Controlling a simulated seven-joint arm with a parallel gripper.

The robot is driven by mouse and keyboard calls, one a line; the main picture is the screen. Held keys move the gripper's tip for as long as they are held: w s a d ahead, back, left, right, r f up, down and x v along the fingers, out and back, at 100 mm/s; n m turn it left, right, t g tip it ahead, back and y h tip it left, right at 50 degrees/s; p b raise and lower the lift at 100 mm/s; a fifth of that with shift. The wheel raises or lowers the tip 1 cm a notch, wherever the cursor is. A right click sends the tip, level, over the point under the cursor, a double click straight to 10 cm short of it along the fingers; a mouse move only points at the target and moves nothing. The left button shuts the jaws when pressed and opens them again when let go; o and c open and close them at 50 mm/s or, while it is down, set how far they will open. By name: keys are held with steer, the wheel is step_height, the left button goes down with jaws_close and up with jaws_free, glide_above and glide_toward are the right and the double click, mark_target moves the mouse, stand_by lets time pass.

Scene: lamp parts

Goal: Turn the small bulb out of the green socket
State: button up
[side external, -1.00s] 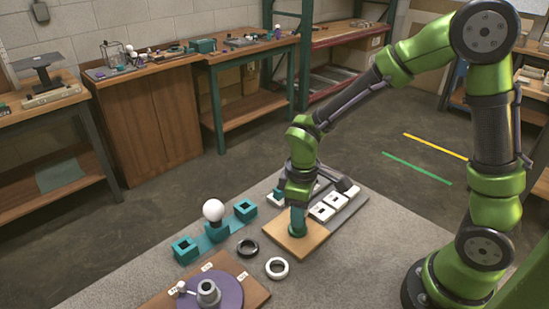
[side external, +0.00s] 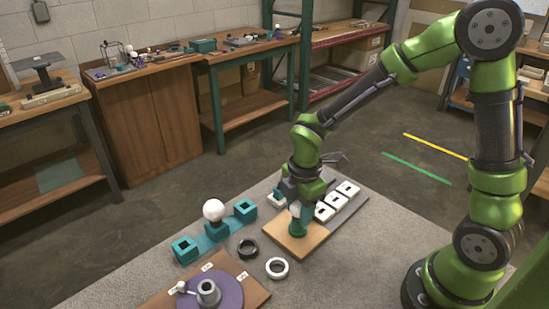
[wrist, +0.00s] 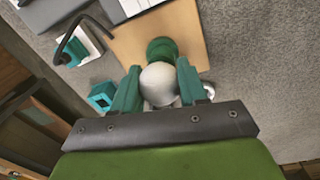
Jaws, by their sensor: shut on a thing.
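The small bulb (wrist: 158,83) is a pale round globe between the two teal fingers of my gripper (wrist: 156,90). The fingers are shut on it from both sides. The green socket (wrist: 162,48) stands on a wooden board just beyond the bulb in the wrist view. In the side view, my gripper (side external: 298,203) points down at the green socket (side external: 298,228), with a pale bit of the bulb (side external: 295,210) showing between the fingers. The bulb's base is hidden, so I cannot tell whether its thread is still in the socket.
The wooden board (side external: 283,242) lies on the grey mat. To its left are a black ring (side external: 248,249), a white ring (side external: 277,268) and a large bulb (side external: 213,210) in a teal holder. A purple disc (side external: 222,293) sits at the front.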

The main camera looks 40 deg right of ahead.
steer(key=shift+s+n, duration=0.25)
steer(key=shift+n, duration=0.45)
steer(key=n, duration=0.2)
steer(key=shift+d+n, duration=0.1)
steer(key=shift+n, duration=0.3)
steer(key=n, duration=0.4)
steer(key=n, duration=0.7)
steer(key=shift+w+g, duration=0.1)
steer(key=shift+g, duration=0.2)
